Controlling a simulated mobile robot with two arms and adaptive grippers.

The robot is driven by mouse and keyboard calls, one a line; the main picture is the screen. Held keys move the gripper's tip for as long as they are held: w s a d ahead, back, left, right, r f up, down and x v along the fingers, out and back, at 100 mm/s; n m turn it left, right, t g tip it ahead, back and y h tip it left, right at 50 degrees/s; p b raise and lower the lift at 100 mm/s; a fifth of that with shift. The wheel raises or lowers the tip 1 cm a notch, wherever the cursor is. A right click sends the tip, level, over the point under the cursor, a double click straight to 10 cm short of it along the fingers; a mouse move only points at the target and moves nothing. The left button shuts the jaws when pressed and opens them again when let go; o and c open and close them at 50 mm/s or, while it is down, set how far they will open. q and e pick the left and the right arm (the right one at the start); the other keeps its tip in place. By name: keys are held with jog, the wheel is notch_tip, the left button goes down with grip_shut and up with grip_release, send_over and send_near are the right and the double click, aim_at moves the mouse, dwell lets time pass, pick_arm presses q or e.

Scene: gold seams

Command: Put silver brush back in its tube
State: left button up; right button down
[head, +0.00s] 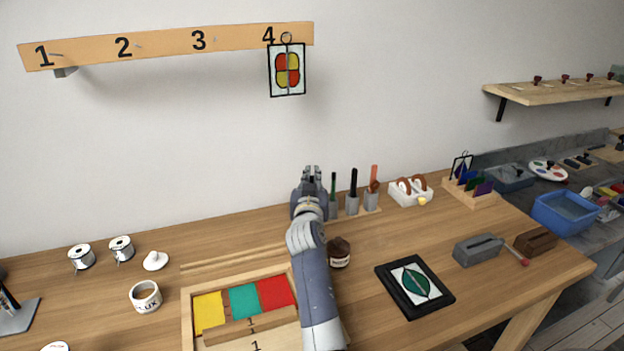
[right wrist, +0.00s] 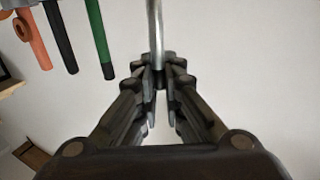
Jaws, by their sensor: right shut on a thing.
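My right gripper (head: 312,172) is shut, raised at the left end of the brush rack (head: 377,210). In the right wrist view its fingers (right wrist: 158,75) close on the thin, shiny silver brush (right wrist: 155,30), which runs to the top edge of that picture. A green brush (head: 333,184), a black brush (head: 353,182) and an orange-red brush (head: 374,175) stand upright in grey tubes (head: 352,205) right of my gripper. The silver brush's own tube is hidden. My left gripper is not in view.
A brown bottle (head: 339,253) stands beside my right forearm. A wooden tray (head: 186,311) with coloured glass lies left of it, and a black-framed panel (head: 386,281) lies right. A white holder (head: 400,195) stands right of the rack. The numbered rail (head: 160,46) is on the wall.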

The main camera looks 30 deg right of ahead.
jog(key=shift+f, duration=0.15)
jog(key=c, duration=1.2)
grip_release()
jog(key=shift+r+p, duration=2.7)
jog(key=shift+r, duration=0.85)
